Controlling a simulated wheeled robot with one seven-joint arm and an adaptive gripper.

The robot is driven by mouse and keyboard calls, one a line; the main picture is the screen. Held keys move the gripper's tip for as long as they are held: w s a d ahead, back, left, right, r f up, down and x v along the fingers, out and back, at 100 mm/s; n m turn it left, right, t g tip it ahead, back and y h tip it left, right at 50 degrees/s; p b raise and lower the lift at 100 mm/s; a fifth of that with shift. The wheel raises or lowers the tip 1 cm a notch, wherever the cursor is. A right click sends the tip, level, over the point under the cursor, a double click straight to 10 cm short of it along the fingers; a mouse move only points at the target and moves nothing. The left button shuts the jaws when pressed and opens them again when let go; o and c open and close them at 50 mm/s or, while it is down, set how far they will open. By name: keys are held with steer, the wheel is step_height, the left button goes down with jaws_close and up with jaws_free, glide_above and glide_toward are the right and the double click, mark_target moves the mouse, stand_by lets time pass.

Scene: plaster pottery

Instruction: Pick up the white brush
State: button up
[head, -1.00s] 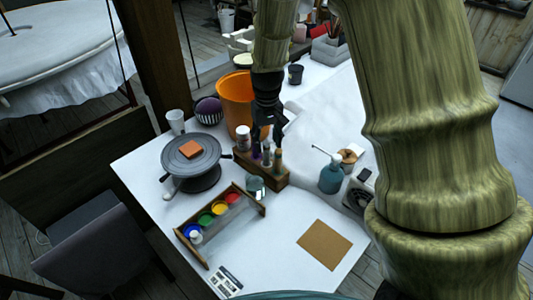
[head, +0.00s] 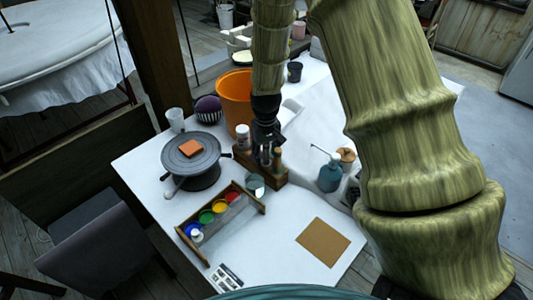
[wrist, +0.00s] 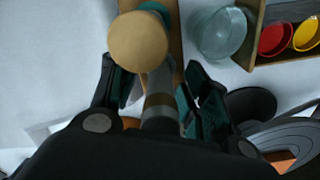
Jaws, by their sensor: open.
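A wooden holder (head: 268,177) with several upright tools stands on the white table. My gripper (head: 265,153) points down over this holder, with its fingers among the tool tops. In the wrist view my gripper (wrist: 152,88) is open. A pale grey-white handle (wrist: 161,88), which looks like the white brush, stands between its fingers, and I cannot see contact. A tan round-topped tool (wrist: 138,42) stands just beyond it and hides part of the holder. In the head view the fingers mostly hide the brush.
A glass cup (head: 255,184) stands in front of the holder, near a paint tray (head: 261,206). A turntable (head: 205,145) is to the left, an orange bucket (head: 232,95) behind, and a blue bottle (head: 330,177) to the right. Free table lies around the brown square (head: 323,242).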

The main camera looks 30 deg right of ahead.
steer(key=shift+c, duration=0.2)
steer(key=c, duration=0.9)
steer(key=shift+r, duration=0.1)
steer(key=shift+c, duration=0.2)
steer(key=shift+r+b, duration=0.85)
steer(key=shift+r, duration=4.15)
